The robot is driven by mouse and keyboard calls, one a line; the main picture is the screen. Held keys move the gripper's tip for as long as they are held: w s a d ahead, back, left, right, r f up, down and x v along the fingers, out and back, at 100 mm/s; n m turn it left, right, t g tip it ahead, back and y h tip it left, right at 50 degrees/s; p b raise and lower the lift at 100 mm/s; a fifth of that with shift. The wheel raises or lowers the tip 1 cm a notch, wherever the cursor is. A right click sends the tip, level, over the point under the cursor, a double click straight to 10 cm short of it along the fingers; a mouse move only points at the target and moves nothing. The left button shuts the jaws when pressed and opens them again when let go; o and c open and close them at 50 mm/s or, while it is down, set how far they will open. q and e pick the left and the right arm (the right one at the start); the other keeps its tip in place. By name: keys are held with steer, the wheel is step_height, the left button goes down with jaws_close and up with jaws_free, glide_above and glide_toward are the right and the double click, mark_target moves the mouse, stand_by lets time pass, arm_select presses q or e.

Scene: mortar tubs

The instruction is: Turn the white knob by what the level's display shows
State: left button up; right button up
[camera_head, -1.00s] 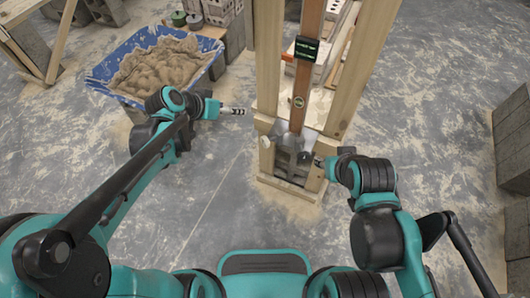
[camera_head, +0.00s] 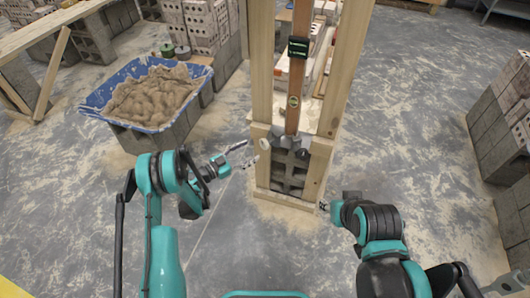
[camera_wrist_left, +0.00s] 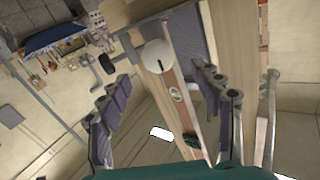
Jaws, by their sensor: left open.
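The white knob (camera_head: 264,144) is on the left post of the wooden frame. In the left wrist view, the white knob (camera_wrist_left: 158,56) is round with a short dark mark, between and beyond the fingers. The brown level (camera_head: 293,118) stands upright in the frame, with a black display (camera_head: 299,48) showing green figures too small to read. My left gripper (camera_head: 244,154) is open just left of the white knob, seemingly apart from it. My right gripper (camera_head: 323,206) is low by the frame's right foot; its jaws are too small to judge.
A dark knob (camera_head: 302,153) is right of the level's foot. Grey blocks (camera_head: 289,172) stand inside the wooden frame (camera_head: 338,80). A blue tub (camera_head: 91,101) of mortar is at the left, and block stacks (camera_head: 500,135) are at the right. Floor between is free.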

mark_target(262, 145)
arm_select(q)
steer(key=x, duration=0.2)
steer(key=b+x, duration=0.1)
steer(key=x, duration=0.1)
steer(key=b+x, duration=0.1)
steer(key=x, duration=0.1)
steer(key=shift+d+f, duration=0.25)
steer(key=shift+w+d+r, duration=0.1)
steer(key=shift+w+d, duration=0.35)
steer(key=shift+d, duration=0.05)
steer(key=c, duration=1.2)
